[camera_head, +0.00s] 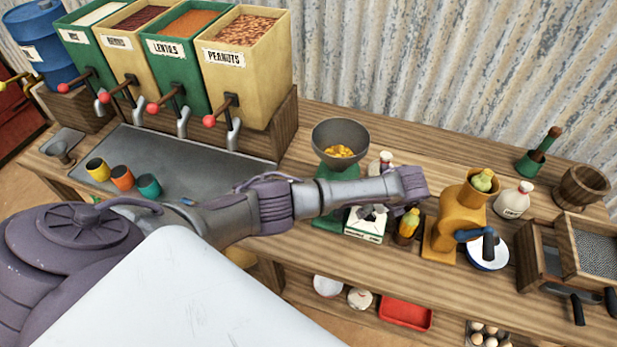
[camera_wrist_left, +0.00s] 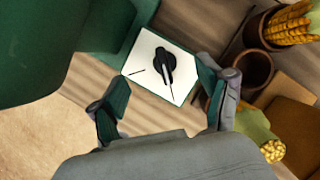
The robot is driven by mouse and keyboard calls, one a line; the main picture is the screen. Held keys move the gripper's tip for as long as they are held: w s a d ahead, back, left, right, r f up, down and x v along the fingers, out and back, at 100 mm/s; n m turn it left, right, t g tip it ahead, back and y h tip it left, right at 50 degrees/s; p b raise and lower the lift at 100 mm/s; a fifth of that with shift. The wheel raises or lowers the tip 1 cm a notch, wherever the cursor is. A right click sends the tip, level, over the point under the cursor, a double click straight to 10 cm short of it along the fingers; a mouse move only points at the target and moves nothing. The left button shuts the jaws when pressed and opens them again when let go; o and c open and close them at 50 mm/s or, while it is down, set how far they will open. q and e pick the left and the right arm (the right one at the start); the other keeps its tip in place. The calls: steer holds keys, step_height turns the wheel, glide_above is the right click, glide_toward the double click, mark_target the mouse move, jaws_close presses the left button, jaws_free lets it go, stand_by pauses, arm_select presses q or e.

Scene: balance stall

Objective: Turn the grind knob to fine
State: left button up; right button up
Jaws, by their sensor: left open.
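The grind knob (camera_wrist_left: 161,66) is black with a pale pointer stripe and sits on a white panel (camera_wrist_left: 140,51) with thin dark marks. In the wrist view the stripe points down and slightly right. My left gripper (camera_wrist_left: 162,82) is open, with one green finger on each side of the panel, apart from the knob. I cannot tell how high the fingers are above it. In the head view the white panel (camera_head: 362,234) shows beside the green mill (camera_head: 328,190) with its grey bowl (camera_head: 341,135), and my left arm partly covers them.
A yellow grinder (camera_head: 452,228) with a blue crank stands to the right. Corn cobs (camera_wrist_left: 290,24) in brown pots are close by the gripper. Cups (camera_head: 122,177) and dispensers (camera_head: 240,85) stand at the left. Wooden boxes (camera_head: 540,262) stand at the right.

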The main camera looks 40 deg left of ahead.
arm_select(q)
steer(key=b+v, duration=0.2)
steer(key=v, duration=0.8)
steer(key=s+d+f+n+h, duration=0.2)
steer(key=s+d+f+n, duration=0.15)
steer(key=s, duration=0.35)
steer(key=s+d+f+n+h, duration=0.2)
steer(key=s+f+n+h, duration=0.15)
steer(key=s, duration=0.35)
steer(key=s+a+f+n+b, duration=0.2)
steer(key=s+a+f+n, duration=0.8)
steer(key=s+f+n, duration=0.2)
steer(key=shift+s+a+n+t+y, duration=0.15)
steer(key=shift+a+n+t+y, duration=0.15)
steer(key=shift+n+t+y, duration=0.25)
